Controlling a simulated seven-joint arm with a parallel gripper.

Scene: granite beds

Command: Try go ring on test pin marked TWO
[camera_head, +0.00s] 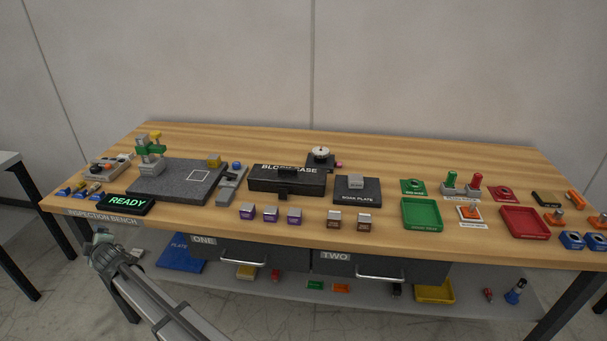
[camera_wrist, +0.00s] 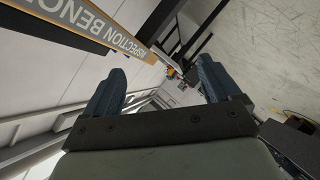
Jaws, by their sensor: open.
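A green square piece with a dark round centre (camera_head: 413,187) lies toward the right of the bench; it may be the go ring or its stand, too small to tell. A similar red piece (camera_head: 502,193) lies further right. Orange pieces that could be test pins stand on a white plate (camera_head: 469,213) and at the right end (camera_head: 557,217). I cannot read TWO on any pin. My gripper (camera_head: 104,248) is at the lower left, in front of the bench and far from these. In the wrist view its fingers (camera_wrist: 162,75) are apart with nothing between them.
Two drawers under the bench are labelled ONE (camera_head: 228,251) and TWO (camera_head: 365,267). A green tray (camera_head: 422,214), a red tray (camera_head: 525,222), green and red handled gauges (camera_head: 463,190) and a black case (camera_head: 287,181) crowd the top. The rear strip of the bench is clear.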

